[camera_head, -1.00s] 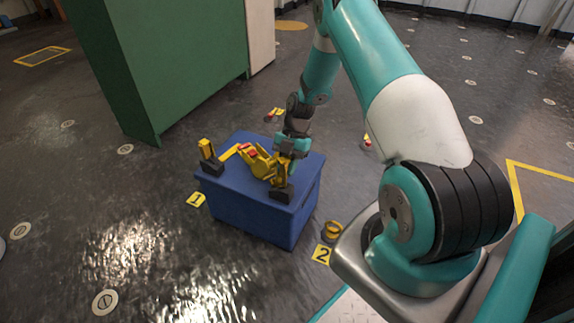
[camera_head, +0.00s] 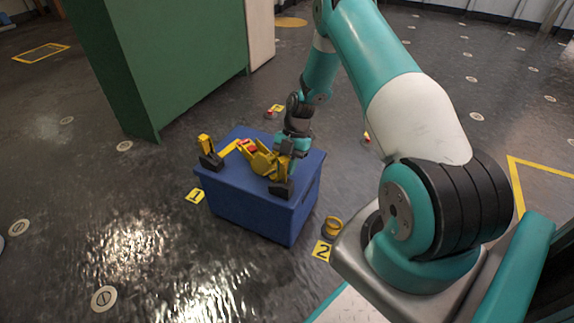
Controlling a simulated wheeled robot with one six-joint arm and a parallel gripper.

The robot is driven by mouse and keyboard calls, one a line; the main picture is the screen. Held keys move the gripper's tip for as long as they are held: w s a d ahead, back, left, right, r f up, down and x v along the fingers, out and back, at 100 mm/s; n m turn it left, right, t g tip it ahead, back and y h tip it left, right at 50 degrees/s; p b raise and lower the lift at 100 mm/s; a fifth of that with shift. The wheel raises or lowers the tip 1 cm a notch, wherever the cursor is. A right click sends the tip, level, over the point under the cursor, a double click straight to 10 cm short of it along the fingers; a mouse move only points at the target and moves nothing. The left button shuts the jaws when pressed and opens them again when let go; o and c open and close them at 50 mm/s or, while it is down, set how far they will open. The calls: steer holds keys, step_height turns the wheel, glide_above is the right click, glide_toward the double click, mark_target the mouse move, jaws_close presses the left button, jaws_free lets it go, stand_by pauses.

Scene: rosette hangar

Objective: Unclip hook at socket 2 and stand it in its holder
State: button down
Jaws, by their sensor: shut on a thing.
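A yellow hook (camera_head: 264,162) with red on it is at my gripper (camera_head: 284,166), above the blue box (camera_head: 256,212). My gripper is shut on the hook; its fingertips are partly hidden by the hook and the wrist. A black holder (camera_head: 281,187) stands on the near right part of the box top, just below the hook; I cannot tell whether the hook sits in it. Another black holder (camera_head: 211,161) with an upright yellow piece stands at the box's left corner. Socket 2 (camera_head: 333,227) is a yellow ring on the floor beside a yellow "2" plate (camera_head: 322,252).
A yellow "1" plate (camera_head: 195,196) lies left of the box. A tall green cabinet (camera_head: 165,60) stands behind left. Red and yellow floor fittings show behind the box (camera_head: 271,113) and to its right (camera_head: 367,138). The front floor is clear.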

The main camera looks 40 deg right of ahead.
steer(key=shift+f+b, duration=0.65)
steer(key=shift+f, duration=0.55)
steer(key=c, duration=0.9)
jaws_free()
steer(key=shift+r, duration=0.1)
steer(key=p+v, duration=0.5)
steer(key=v, duration=1.2)
steer(key=shift+r, duration=0.25)
